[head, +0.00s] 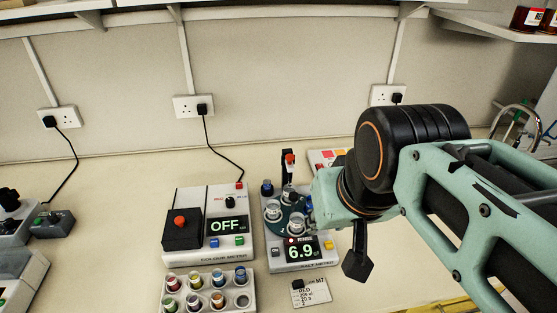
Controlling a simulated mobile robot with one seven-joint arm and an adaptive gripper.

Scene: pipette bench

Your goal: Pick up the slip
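The slip (312,292) is a small pale paper card with printed lines, among them "M7" and "RED". It lies near the front edge of the picture, just below the salt meter. A dark part, perhaps its holder or a clip, covers its upper left corner. My arm reaches in from the right. A black finger-like part of my gripper (358,262) points down to the right of the meter, above and right of the slip and apart from it in the picture. The rest of the gripper is hidden by my wrist, so its opening cannot be seen.
The salt meter (303,253) reads 6.9 and carries several clear vials. The colour meter (228,252) reads OFF. A rack (180,306) of coloured vials stands at its front. A grey box (52,224) sits far left. Bare bench lies right of the slip.

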